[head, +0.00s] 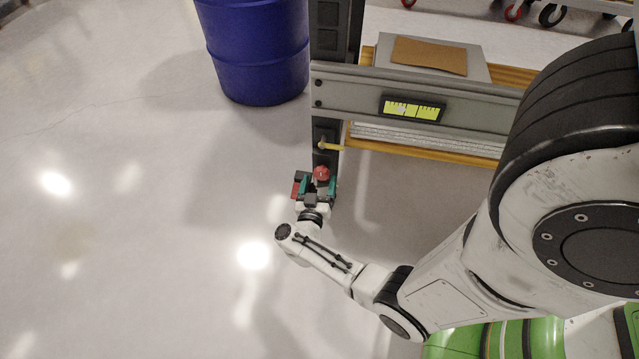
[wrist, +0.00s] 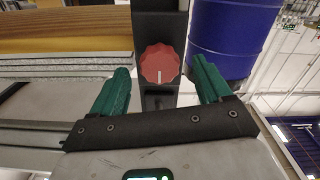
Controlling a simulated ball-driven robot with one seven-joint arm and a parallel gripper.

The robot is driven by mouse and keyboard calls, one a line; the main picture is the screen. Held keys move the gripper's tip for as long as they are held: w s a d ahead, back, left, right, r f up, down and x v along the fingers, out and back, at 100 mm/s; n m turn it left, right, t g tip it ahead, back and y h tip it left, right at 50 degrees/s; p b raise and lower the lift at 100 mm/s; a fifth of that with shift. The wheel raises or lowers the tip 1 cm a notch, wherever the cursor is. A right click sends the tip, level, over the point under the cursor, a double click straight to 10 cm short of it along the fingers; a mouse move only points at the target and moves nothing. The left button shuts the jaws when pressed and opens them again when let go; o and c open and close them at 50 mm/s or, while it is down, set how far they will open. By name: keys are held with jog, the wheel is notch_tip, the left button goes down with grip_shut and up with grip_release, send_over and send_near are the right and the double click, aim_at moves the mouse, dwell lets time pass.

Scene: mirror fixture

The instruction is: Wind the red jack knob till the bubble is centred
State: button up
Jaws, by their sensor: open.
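The red jack knob (head: 321,173) sits low on a dark upright post. In the wrist view the knob (wrist: 160,64) has a scalloped rim, and its white mark points down in the picture. My gripper (head: 318,184) is open, with its green fingers on either side of the knob. In the wrist view the gripper (wrist: 160,67) shows a gap between each finger and the knob. The yellow-green level vial (head: 413,109) is on the grey rail. Its pale bubble (head: 401,109) appears left of the vial's middle, though it is small.
A blue drum (head: 257,55) stands on the floor behind and left of the post (head: 328,133). A yellow lever (head: 331,147) sticks out above the knob. The grey rail (head: 352,86) runs right from the post. The floor at left is clear.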

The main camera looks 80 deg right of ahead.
jog(key=shift+d, duration=0.6)
jog(key=c, duration=1)
jog(key=shift+c, duration=0.2)
